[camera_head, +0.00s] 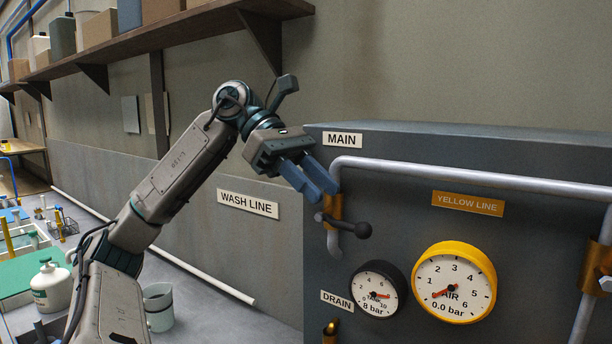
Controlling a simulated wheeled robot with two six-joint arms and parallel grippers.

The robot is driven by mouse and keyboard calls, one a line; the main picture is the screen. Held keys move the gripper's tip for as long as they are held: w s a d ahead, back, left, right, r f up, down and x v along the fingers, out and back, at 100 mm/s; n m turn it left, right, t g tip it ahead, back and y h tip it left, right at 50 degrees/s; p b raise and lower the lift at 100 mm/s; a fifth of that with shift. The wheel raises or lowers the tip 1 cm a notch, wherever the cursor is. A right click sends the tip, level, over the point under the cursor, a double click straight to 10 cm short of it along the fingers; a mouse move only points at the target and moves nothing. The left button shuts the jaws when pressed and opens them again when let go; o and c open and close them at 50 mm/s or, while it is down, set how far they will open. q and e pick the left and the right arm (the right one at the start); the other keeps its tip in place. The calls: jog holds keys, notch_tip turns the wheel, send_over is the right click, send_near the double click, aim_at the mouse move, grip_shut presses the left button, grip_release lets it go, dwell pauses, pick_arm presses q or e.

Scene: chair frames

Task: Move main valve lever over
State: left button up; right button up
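The main valve lever (352,226) is a dark handle with a round knob at its right end. It sits on a brass valve (333,212) on the grey pipe, below the MAIN label (342,140) on the dark panel. The lever points right and slightly down. My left gripper (317,180) is just above and left of the lever, its blue fingers pointing down and right. The fingers look apart with nothing visible between them. They overlap the pipe in the picture, and I cannot tell whether they touch it. My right gripper is not in view.
A black tank gauge (378,290) and a yellow air gauge (454,282) stand out from the panel below the lever. The grey pipe (470,178) runs right to another brass valve (596,268). A shelf (150,38) with boxes hangs at upper left.

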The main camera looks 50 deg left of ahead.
aim_at(341, 224)
pick_arm(q)
jog(key=d, duration=0.1)
jog(key=d+f, duration=0.1)
jog(key=shift+s+d, duration=0.2)
jog(key=shift+d, duration=0.1)
jog(key=x, duration=0.3)
jog(key=p+x, duration=0.1)
jog(key=x, duration=0.1)
jog(key=shift+w+f, duration=0.2)
jog(key=shift+w, duration=0.2)
jog(key=shift+c, duration=0.4)
jog(key=c, duration=0.4)
jog(key=shift+r, duration=0.4)
jog(key=shift+s+a+r+p, duration=0.1)
jog(key=shift+r+p, duration=0.55)
jog(key=shift+p, duration=0.05)
jog(key=shift+r, duration=0.2)
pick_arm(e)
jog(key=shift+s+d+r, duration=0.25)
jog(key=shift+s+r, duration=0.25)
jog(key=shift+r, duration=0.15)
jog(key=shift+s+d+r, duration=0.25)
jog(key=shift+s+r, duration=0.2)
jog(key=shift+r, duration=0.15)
